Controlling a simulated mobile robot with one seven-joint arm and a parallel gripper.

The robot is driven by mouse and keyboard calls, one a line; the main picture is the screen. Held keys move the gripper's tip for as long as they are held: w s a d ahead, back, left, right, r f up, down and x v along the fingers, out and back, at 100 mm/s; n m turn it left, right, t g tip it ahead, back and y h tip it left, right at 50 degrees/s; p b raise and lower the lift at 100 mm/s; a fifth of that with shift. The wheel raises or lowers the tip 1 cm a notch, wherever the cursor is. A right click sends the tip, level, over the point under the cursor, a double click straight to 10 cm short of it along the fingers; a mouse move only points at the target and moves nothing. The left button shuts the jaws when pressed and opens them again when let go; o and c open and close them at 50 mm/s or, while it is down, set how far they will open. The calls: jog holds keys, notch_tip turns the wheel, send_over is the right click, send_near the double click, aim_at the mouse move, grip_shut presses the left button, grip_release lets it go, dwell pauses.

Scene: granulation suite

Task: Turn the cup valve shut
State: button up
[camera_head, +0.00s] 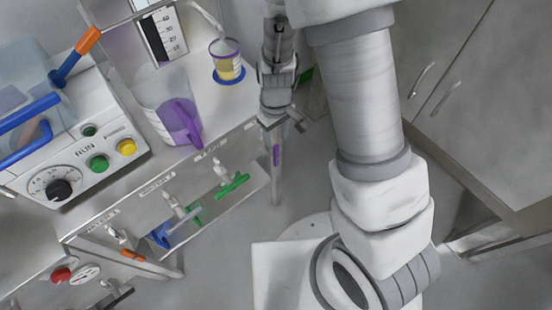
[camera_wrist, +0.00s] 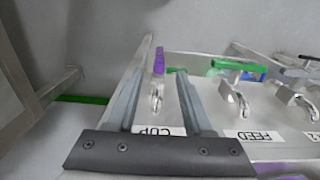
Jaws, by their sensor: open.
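The cup valve has a purple lever (camera_wrist: 159,61) above a metal spout (camera_wrist: 156,97), beside a label reading CUP (camera_wrist: 158,131). The lever looks roughly in line with its spout. The purple lever also shows in the head view (camera_head: 277,155), just below my gripper (camera_head: 285,118). In the wrist view my gripper (camera_wrist: 158,95) is open, with one finger on each side of the purple lever and spout. I cannot tell whether either finger touches the lever. The cup (camera_head: 228,66), with yellow contents, stands on a blue disc under a nozzle.
Next to the cup valve, the feed valve has a green lever (camera_wrist: 235,66) set crosswise. Farther left are a blue lever (camera_head: 161,234) and an orange lever (camera_head: 131,255). A purple-handled jug (camera_head: 165,105) and a control box (camera_head: 75,165) stand on the bench. Grey cabinets (camera_head: 480,100) are at right.

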aim_at(276, 160)
notch_tip(276, 160, down, 12)
jog(key=b, duration=0.3)
jog(key=shift+r, duration=0.25)
grip_shut()
